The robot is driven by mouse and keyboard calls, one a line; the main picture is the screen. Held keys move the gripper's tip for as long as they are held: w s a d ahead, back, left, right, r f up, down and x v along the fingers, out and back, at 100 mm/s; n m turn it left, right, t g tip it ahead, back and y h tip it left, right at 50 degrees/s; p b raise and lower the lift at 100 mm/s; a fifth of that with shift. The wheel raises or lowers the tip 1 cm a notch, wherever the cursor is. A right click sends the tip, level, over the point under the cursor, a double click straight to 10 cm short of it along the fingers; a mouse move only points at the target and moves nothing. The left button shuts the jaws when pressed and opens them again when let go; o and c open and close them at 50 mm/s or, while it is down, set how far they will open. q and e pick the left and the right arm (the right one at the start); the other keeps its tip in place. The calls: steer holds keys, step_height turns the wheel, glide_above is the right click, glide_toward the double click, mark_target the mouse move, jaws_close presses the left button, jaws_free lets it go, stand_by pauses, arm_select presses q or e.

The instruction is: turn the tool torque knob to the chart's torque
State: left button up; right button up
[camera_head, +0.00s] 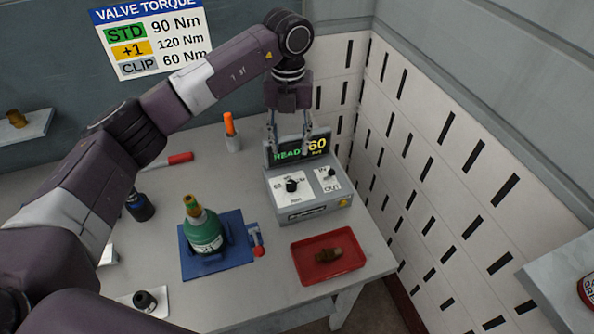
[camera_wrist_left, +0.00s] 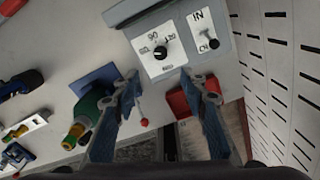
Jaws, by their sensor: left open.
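The grey torque controller (camera_head: 310,206) stands at the back right of the table. Its screen (camera_head: 298,149) reads READY and 60. The black torque knob (camera_head: 291,185) is on its white dial panel; it also shows in the left wrist view (camera_wrist_left: 160,52), with 90 and 120 marked around it. The knob's pointer seems to face the left mark. My left gripper (camera_head: 290,146) is open and empty, pointing down above the controller, its fingers apart from the knob. The torque chart (camera_head: 153,37) reads STD 90, +1 120, CLIP 60 Nm. My right gripper is out of view.
A green cylinder (camera_head: 204,236) stands in a blue cradle (camera_head: 232,253) with a red-ended lever (camera_head: 257,241) beside it. A small IN/OUT switch (camera_head: 331,173) sits right of the knob. A slotted wall (camera_head: 430,150) bounds the right.

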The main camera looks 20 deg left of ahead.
arm_select(q)
steer(key=f, duration=0.2)
steer(key=b, duration=0.6)
glide_above(291, 184)
step_height(291, 184, down, 4)
steer(key=shift+f, duration=0.15)
steer(key=shift+w+f, duration=0.15)
steer(key=shift+f, duration=0.1)
step_height(291, 184, down, 2)
steer(key=shift+f+p, duration=0.2)
steer(key=shift+p, duration=0.45)
step_height(291, 184, down, 4)
steer(key=shift+f+p, duration=0.25)
steer(key=shift+p, duration=0.55)
steer(key=shift+f, duration=0.35)
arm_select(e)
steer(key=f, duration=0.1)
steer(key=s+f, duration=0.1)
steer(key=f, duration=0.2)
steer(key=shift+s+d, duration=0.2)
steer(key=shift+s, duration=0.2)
